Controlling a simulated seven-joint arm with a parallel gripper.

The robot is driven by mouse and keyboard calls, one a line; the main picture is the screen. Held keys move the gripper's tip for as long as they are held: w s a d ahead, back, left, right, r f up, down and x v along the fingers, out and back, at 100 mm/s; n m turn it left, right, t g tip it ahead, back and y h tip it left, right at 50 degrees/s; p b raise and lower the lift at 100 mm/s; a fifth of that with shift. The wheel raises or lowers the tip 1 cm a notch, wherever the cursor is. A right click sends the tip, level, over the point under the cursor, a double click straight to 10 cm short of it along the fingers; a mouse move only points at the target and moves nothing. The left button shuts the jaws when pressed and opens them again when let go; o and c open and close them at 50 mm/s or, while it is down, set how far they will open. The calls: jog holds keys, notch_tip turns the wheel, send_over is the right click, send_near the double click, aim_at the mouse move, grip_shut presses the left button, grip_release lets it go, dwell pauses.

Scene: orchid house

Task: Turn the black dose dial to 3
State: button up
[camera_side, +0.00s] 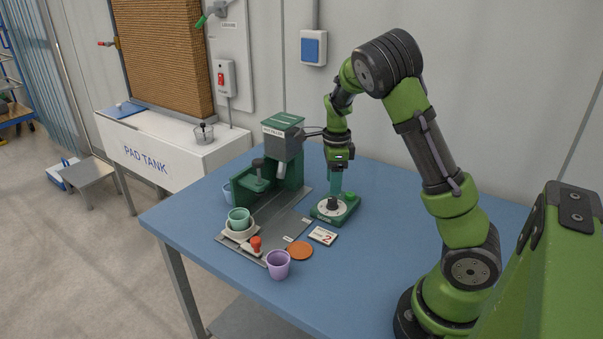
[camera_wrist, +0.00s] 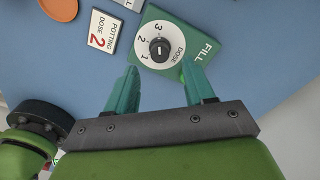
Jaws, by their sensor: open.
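The black dose dial (camera_wrist: 159,49) sits on a round white scale marked 1, 2 and 3, on a green box (camera_wrist: 192,45) lettered FILL. A short white mark shows on the dial, but I cannot tell surely which number it points to. In the side view the dial (camera_side: 333,205) stands on the box near the table's middle. My gripper (camera_side: 335,188) points down close above it. In the wrist view my gripper (camera_wrist: 160,68) is open, its two teal fingers apart, with the dial just beyond the gap between the tips. Nothing is held.
A card (camera_wrist: 103,32) reading "POTTING DOSE 2" lies beside the box. A green machine (camera_side: 283,150) stands behind left. A grey plate (camera_side: 290,222) carries a green cup (camera_side: 238,217). An orange disc (camera_side: 300,250) and purple cup (camera_side: 278,265) are in front.

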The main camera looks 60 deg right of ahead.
aim_at(333, 198)
notch_tip(333, 198, up, 12)
dwell(0.3)
jog(key=s+a+f+n+t+y, duration=0.2)
jog(key=a+n, duration=0.9)
jog(key=n, duration=0.3)
jog(key=s+a+r+n+t, duration=0.5)
jog(key=s+a+n, duration=0.4)
jog(key=a, duration=0.3)
jog(key=shift+a+r+n, duration=0.2)
jog(key=shift+r+n, duration=0.05)
jog(key=shift+n, duration=0.55)
